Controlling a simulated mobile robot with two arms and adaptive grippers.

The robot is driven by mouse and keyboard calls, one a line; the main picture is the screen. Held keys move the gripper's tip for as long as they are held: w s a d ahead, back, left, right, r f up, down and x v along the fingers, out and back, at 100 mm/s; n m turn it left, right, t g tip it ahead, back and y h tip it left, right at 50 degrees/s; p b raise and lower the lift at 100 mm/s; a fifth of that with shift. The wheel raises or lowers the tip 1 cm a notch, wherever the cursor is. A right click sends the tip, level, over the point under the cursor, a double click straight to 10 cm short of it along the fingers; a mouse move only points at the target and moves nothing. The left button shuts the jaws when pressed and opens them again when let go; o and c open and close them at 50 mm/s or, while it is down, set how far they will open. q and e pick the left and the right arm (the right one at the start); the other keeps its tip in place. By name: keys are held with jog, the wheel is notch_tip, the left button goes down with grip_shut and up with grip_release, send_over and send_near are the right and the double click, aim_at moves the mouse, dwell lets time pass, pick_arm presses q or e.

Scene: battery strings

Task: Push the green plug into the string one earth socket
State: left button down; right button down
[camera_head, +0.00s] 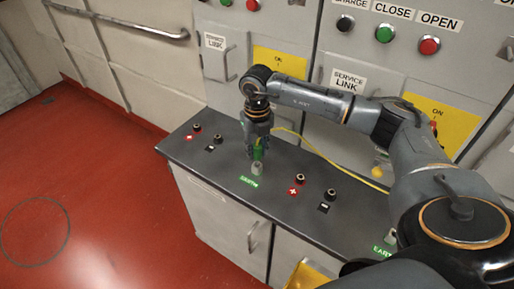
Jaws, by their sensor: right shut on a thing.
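My right gripper (258,148) reaches in from the right and points down over the bench top. It is shut on the green plug (258,154), of which only a small green part shows between the fingers. The plug is directly above the grey earth socket (257,168), behind the green EARTH label (249,181). I cannot tell whether the plug touches the socket or is partly in it. A yellow-green cable (305,142) runs from the gripper area to the right. My left gripper is not in view.
Dark sockets with red plus labels (295,190) and black minus labels (323,208) stand on both sides. A second EARTH label (382,250) is at the lower right. Cabinets with SERVICE LINK labels (346,83) rise behind the bench (215,165). Red floor (100,180) lies open at left.

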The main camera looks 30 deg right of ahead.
aim_at(257, 157)
jog(key=shift+f+b, duration=1.25)
jog(key=shift+f, duration=0.5)
jog(key=c, duration=1)
grip_release()
jog(key=shift+r, duration=0.1)
jog(key=shift+r, duration=0.1)
notch_tip(257, 157, up, 12)
jog(key=shift+f, duration=0.1)
jog(key=shift+f, duration=0.1)
